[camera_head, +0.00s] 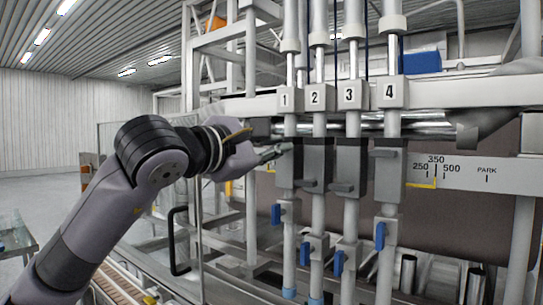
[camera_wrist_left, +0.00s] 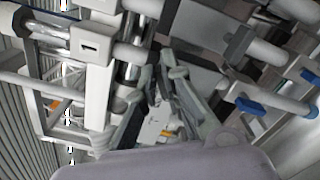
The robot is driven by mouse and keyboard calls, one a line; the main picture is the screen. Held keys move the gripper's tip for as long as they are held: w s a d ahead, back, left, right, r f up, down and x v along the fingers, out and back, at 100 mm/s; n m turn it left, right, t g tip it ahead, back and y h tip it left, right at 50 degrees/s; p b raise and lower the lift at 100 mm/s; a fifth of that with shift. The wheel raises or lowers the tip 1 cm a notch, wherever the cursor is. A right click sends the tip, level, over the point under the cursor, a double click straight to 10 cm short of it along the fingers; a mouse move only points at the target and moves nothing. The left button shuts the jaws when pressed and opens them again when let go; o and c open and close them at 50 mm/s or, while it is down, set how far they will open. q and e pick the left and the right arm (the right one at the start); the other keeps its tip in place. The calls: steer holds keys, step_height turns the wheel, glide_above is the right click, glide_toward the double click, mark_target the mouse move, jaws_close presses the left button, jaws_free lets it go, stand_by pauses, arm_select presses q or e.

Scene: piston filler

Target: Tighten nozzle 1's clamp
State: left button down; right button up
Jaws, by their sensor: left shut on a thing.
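The nozzle 1 plate (camera_head: 285,99) sits on the leftmost pipe of the filler. Below it is nozzle 1's dark clamp block (camera_head: 285,172). My left gripper (camera_head: 277,151) reaches in from the left at the upper part of this block. Its fingers are shut on what appears to be nozzle 1's clamp handle, which they mostly hide. In the left wrist view the fingers (camera_wrist_left: 163,78) converge beside a dark block; the handle between them is hard to make out. My right gripper is not in view.
Clamp blocks for nozzles 2 (camera_head: 318,160), 3 (camera_head: 351,168) and 4 (camera_head: 390,165) stand close to the right. Blue valve handles (camera_head: 277,214) hang lower on the pipes. A conveyor (camera_head: 122,284) runs below my left arm. A scale plate (camera_head: 455,172) is at right.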

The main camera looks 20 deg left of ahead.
arm_select(q)
steer(key=shift+d+f+m+b, duration=0.15)
steer(key=shift+m+b, duration=0.35)
steer(key=shift+m, duration=1.05)
steer(key=shift+f+m+b, duration=0.2)
steer(key=shift+m+b, duration=0.25)
steer(key=shift+m, duration=1.1)
steer(key=c, duration=1.7)
jaws_free()
steer(key=v, duration=1.2)
